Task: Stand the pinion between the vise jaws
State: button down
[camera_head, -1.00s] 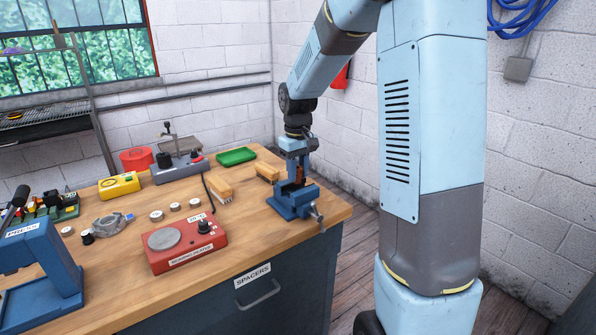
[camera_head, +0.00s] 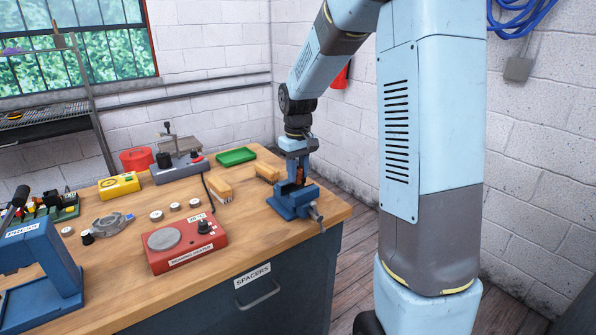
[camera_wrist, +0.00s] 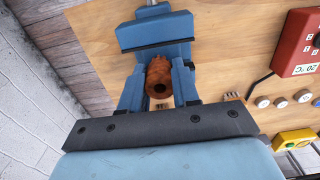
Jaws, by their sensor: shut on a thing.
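The pinion (camera_wrist: 160,78) is a copper-brown grooved cylinder with a dark bore in its end, seen almost end-on in the wrist view. My gripper (camera_wrist: 158,86) is shut on it, one blue finger on each side. The blue vise (camera_head: 290,207) stands at the right front corner of the bench; it also shows at the top of the wrist view (camera_wrist: 155,30). In the head view my gripper (camera_head: 298,168) points down at the vise, with the pinion upright at the jaws. Whether the pinion touches the vise floor is hidden.
A red heating plate (camera_head: 185,245) stands left of the vise on the wooden bench. The bench's right edge is close to the vise.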

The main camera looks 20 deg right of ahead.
aim_at(298, 183)
jog(key=shift+f, duration=2.25)
dwell(1.2)
jog(key=c, duration=0.8)
grip_release()
jog(key=shift+o, duration=0.2)
jog(key=shift+r, duration=0.1)
notch_tip(298, 183, up, 8)
dwell(0.6)
dwell(0.3)
jog(key=s+r+m+t, duration=0.1)
jog(key=s+r+t, duration=0.1)
jog(key=s, duration=0.7)
jog(key=s+r+m+t, duration=0.1)
jog(key=s+r, duration=0.4)
jog(key=s, duration=0.4)
jog(key=s+r+m+t, duration=0.1)
jog(key=s+r, duration=0.3)
jog(key=s, duration=0.6)
jog(key=shift+m+t, duration=0.3)
jog(key=shift+t, duration=0.5)
